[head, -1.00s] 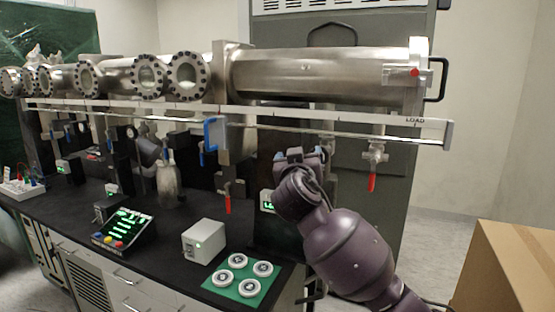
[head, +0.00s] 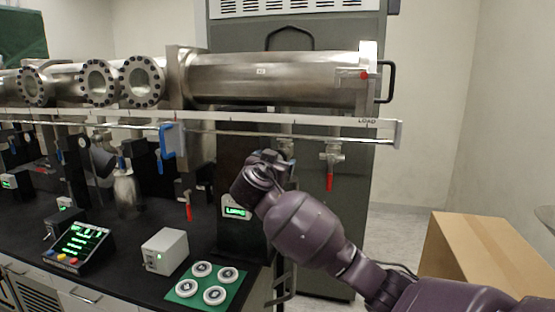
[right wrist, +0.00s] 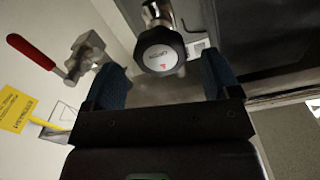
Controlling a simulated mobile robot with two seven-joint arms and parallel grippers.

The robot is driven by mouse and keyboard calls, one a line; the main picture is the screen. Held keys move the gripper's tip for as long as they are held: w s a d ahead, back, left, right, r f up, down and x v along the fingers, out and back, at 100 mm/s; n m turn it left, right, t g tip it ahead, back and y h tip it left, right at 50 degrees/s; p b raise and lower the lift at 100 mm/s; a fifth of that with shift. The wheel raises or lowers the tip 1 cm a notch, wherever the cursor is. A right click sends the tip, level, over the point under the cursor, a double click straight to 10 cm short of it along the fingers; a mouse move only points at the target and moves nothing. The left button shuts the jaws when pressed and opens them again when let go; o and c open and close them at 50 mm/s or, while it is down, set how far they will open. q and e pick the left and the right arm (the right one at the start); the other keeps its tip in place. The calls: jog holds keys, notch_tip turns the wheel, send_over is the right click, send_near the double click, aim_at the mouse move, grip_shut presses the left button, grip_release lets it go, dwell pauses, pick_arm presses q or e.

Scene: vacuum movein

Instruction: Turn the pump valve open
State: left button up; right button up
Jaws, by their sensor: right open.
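A dark round knob (right wrist: 160,50) with a white face, small lettering and a red mark shows in the right wrist view, on a metal stem. It appears to be the pump valve's handle. My right gripper (right wrist: 167,82) is open, with one blue-padded finger on each side of the space just short of the knob. Contact with the knob cannot be seen. In the head view my right gripper (head: 268,160) is below the rail, and the knob is hidden there. My left gripper is not in view.
A red-lever valve (right wrist: 32,52) is left of the knob; it hangs below the rail in the head view (head: 330,172). Another red lever (head: 188,207) hangs further left. The steel tube (head: 270,80) runs above. A cardboard box (head: 485,250) stands at right.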

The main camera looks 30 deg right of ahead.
jog(key=shift+x, duration=1.65)
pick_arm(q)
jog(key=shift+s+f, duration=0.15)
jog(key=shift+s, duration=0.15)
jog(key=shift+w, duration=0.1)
pick_arm(e)
jog(key=shift+c, duration=0.4)
